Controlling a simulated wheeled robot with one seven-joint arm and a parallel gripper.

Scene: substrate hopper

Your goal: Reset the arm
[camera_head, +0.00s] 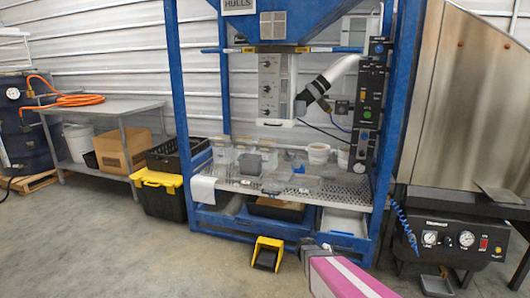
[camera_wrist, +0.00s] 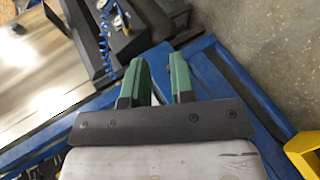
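My gripper (camera_wrist: 160,64) shows in the wrist view with two green fingers apart and nothing visible between them. It is open. In the head view my pink arm comes in from the bottom edge, right of centre, with its end low in front of the blue hopper frame (camera_head: 396,110). The fingers are not clear in that view. In the wrist view, blue frame bars (camera_wrist: 222,78) lie beyond the fingers.
A yellow foot pedal (camera_head: 267,252) stands on the floor left of my arm. A perforated shelf (camera_head: 345,197) holds jars and tubs. A gauge box (camera_head: 450,240) stands right, a black-yellow tote (camera_head: 159,198) and metal table (camera_head: 100,106) left. The front-left floor is clear.

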